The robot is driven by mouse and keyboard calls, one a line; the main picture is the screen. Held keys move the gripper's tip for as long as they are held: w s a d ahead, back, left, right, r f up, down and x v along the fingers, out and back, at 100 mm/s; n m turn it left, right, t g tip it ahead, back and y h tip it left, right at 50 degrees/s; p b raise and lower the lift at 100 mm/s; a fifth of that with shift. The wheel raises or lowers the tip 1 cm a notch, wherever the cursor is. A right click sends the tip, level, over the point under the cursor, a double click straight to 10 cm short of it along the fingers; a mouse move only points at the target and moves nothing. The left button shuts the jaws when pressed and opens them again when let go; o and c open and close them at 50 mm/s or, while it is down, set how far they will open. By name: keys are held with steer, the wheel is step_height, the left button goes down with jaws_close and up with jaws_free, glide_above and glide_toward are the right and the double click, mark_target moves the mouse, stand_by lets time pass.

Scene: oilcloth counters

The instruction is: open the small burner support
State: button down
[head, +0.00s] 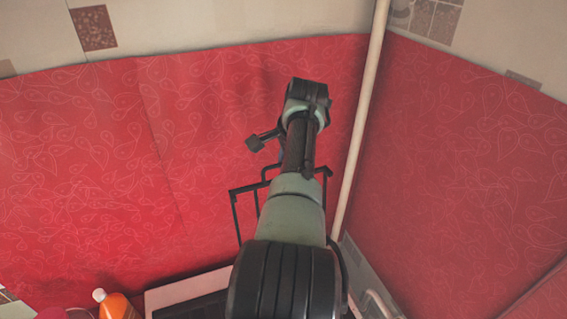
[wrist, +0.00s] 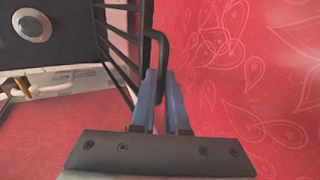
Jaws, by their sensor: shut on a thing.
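The small burner support is a black metal rack. In the wrist view its parallel bars (wrist: 121,58) run down beside my fingers, with a bent black rod (wrist: 164,42) at its edge. My gripper (wrist: 161,80) has its blue fingers shut on this rod. In the head view the support's frame (head: 236,212) stands raised above the stove, left of my arm. My arm hides much of the support and nearly all of the gripper there.
A white-edged stove (head: 190,289) lies below, partly behind my arm. An orange bottle (head: 117,305) stands at its left. A pale pipe (head: 360,125) runs up the corner on the right. Red patterned oilcloth (head: 90,170) covers the walls close around.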

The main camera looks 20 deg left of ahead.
steer(key=shift+s+f, duration=0.15)
steer(key=c, duration=1.2)
jaws_free()
steer(key=shift+v, duration=0.85)
steer(key=b+v, duration=0.4)
steer(key=v, duration=0.7)
steer(key=shift+r, duration=0.3)
